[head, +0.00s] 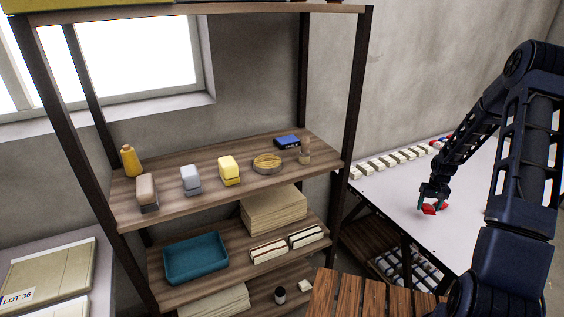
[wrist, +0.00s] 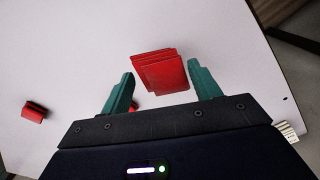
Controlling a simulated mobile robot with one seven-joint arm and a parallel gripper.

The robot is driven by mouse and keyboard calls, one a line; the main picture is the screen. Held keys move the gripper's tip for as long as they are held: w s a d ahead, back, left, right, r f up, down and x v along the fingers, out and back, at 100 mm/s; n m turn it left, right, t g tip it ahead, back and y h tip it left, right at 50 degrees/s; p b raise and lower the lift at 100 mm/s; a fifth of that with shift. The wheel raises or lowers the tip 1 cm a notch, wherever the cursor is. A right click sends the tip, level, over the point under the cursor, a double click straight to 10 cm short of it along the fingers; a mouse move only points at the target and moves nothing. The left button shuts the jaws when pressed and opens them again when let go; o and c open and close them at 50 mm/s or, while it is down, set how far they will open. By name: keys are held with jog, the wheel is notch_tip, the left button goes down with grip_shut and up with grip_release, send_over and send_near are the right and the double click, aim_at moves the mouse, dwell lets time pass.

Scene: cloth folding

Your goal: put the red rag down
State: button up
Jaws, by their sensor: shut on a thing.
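The red rag (wrist: 160,70) is a small folded red stack between the two teal fingers of my gripper (wrist: 162,88) in the wrist view. My gripper is shut on it, with the fingers at its left and right sides. In the head view my gripper (head: 434,196) is low over the white table (head: 400,205), with red cloth (head: 429,209) at its fingertips. I cannot tell whether the rag touches the tabletop. Another folded red piece (wrist: 35,111) lies apart on the table at the left of the wrist view.
A row of pale blocks (head: 390,161) lines the table's back edge by the wall. Left of the table stands a wooden shelf unit (head: 225,205) with a blue tray (head: 196,259) and small goods. The tabletop around my gripper is mostly clear.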

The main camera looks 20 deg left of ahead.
jog(key=s+a+f, duration=0.1)
jog(key=a, duration=0.1)
jog(key=s+a, duration=0.1)
jog(key=a, duration=0.1)
jog(key=a+f, duration=0.1)
jog(key=a, duration=0.1)
jog(key=shift+s+a+f, duration=0.1)
jog(key=shift+s+f, duration=0.2)
jog(key=shift+s, duration=0.1)
jog(key=s+a+r+n, duration=0.4)
jog(key=s+a+n, duration=0.6)
jog(key=a+n, duration=0.25)
jog(key=s+a+r+n, duration=0.4)
jog(key=s+a+n, duration=0.65)
jog(key=n, duration=0.35)
jog(key=s+a+r+m, duration=0.2)
jog(key=s+a+r, duration=0.2)
jog(key=r, duration=0.2)
jog(key=s+a+r+m, duration=0.2)
jog(key=s+a+r, duration=0.15)
jog(key=r, duration=0.35)
notch_tip(320, 180, up, 19)
jog(key=n, duration=0.3)
send_over(199, 161)
jog(key=shift+f, duration=5)
